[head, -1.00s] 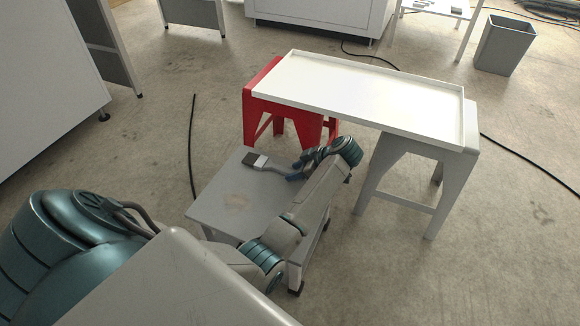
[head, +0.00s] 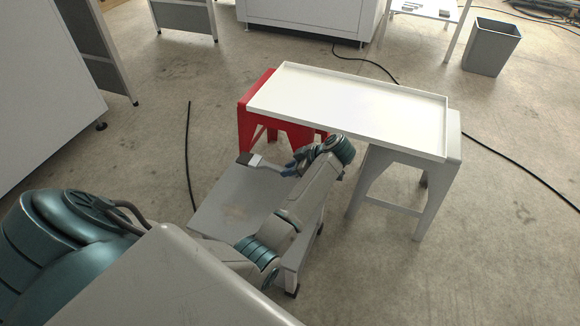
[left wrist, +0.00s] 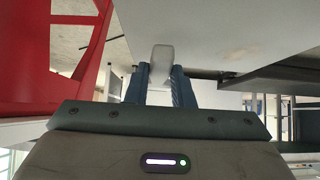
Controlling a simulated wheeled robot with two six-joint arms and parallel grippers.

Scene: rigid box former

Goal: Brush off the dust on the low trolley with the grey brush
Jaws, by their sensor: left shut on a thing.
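The low trolley (head: 215,208) has a grey top and stands low in front of the red stool. A faint brownish dust patch (head: 237,213) lies on its top; a brown mark also shows in the left wrist view (left wrist: 236,51). The grey brush (head: 254,161), with dark bristles and a pale band, is over the trolley's far edge, bristles pointing left. I cannot tell whether the bristles touch the top. My left gripper (head: 291,168) is shut on its handle, which shows between the blue fingers in the left wrist view (left wrist: 162,58). My left arm hides the trolley's right side. My right gripper is out of view.
A white tray-like top (head: 345,105) rests on a red stool (head: 253,122) and a grey stool (head: 375,180), close behind and right of my left gripper. A grey bin (head: 491,48) stands far right. Black cables (head: 188,150) lie on the floor.

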